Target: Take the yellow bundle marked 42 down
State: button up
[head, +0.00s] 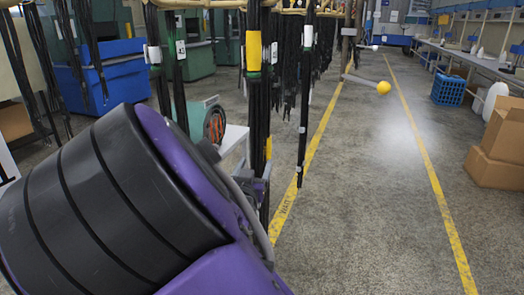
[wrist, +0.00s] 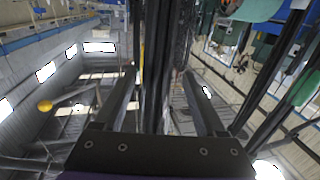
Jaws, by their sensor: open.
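A bundle of black hoses with a yellow sleeve (head: 254,51) hangs from the overhead rail in the middle of the head view; I cannot read a 42 on it. Its lower part passes behind my purple and black arm. In the wrist view, my gripper (wrist: 159,72) is open, with its two dark fingers spread. Black hoses (wrist: 158,35) run up between the fingers, and I cannot tell whether they touch. The yellow sleeve does not clearly show in the wrist view. In the head view my gripper is mostly hidden by the arm.
A black bundle with a white tag (head: 180,48) hangs to the left. A thin bundle with a white band (head: 308,36) hangs close on the right. A yellow ball on a grey bar (head: 383,87) juts out beyond. Cardboard boxes (head: 496,140) stand right; the marked aisle is clear.

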jog(key=shift+w+d, duration=0.15)
jog(key=shift+w, duration=0.7)
jog(key=shift+w+d, duration=0.1)
jog(key=shift+w, duration=0.75)
grip_shut()
dwell(0.5)
dwell(1.6)
